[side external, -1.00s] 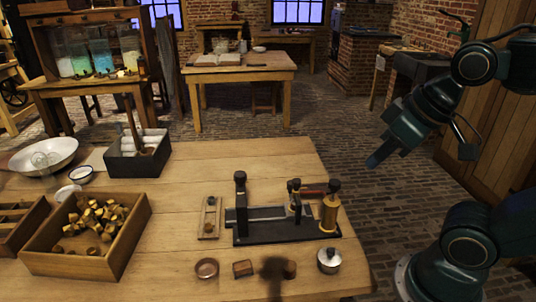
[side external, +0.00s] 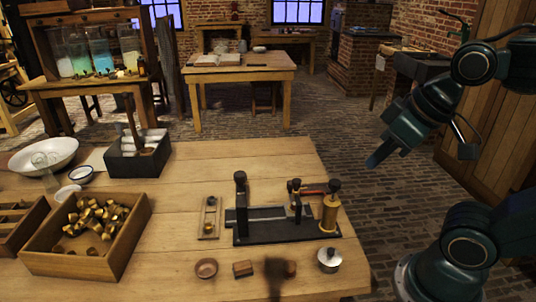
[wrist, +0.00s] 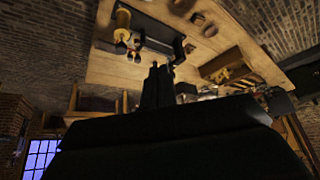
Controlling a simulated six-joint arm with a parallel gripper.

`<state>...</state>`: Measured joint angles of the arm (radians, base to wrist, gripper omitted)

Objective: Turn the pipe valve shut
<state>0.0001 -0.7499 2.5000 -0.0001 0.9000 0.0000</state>
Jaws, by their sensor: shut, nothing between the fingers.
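I cannot make out a pipe valve for certain in either view. A black-based bench fixture (side external: 285,233) stands on the wooden table, with dark knobbed posts and a brass cylinder (side external: 329,212) at its right end. A reddish bar lies near the top of that cylinder. The fixture also shows in the wrist view (wrist: 152,35). My gripper (side external: 374,161) is shut and empty, in the air right of the table and apart from the fixture. Its shut fingers also show in the wrist view (wrist: 160,70).
On the table (side external: 230,165) are a crate of brass pieces (side external: 75,262), a dark box of white rolls (side external: 120,160), a white bowl (side external: 60,153) and a small lidded pot (side external: 329,260). The air between my gripper and the fixture looks clear.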

